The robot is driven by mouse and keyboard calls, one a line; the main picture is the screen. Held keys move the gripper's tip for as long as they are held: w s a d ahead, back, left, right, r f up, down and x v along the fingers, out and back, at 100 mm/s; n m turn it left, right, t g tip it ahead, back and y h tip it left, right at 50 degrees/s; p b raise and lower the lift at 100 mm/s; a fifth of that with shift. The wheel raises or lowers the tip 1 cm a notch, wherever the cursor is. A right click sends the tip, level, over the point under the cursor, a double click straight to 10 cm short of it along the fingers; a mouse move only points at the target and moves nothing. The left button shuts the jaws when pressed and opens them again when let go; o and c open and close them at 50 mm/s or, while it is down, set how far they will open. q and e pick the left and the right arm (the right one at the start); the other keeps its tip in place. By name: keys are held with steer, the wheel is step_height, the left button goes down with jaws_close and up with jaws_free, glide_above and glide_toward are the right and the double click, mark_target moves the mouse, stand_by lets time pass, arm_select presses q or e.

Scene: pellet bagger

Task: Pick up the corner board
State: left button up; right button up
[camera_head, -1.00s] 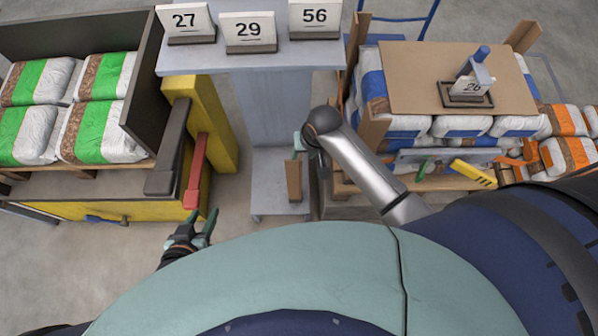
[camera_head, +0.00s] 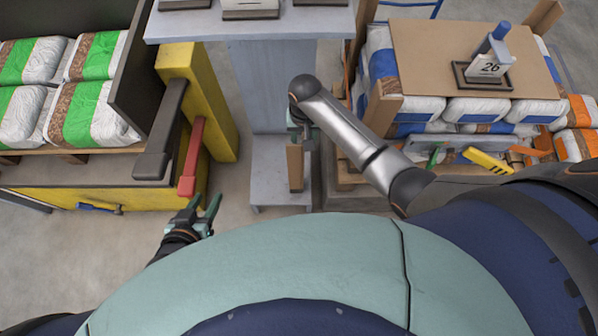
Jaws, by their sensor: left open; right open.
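A brown corner board (camera_head: 295,165) stands upright at the foot of the grey stand, seen in the middle of the head view. My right gripper (camera_head: 298,124) is just above its top end, with its fingers partly hidden under the wrist; it is open. Whether it touches the board cannot be told. Other brown corner boards stand at the pallet load's corners, one at the near left (camera_head: 382,108) and one at the far right (camera_head: 543,16). My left gripper (camera_head: 207,210) is open and empty, low on the left beside the yellow frame.
The grey stand (camera_head: 270,85) carries number signs. A red lever (camera_head: 191,158) and a dark lever (camera_head: 160,130) are near my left gripper. On the right, a cardboard sheet (camera_head: 430,55) covers bags and carries sign 26 (camera_head: 490,68). Floor is clear around the stand's foot.

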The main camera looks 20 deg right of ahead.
step_height(320, 180, down, 4)
steer(key=shift+b, duration=0.7)
jaws_close()
stand_by(0.9)
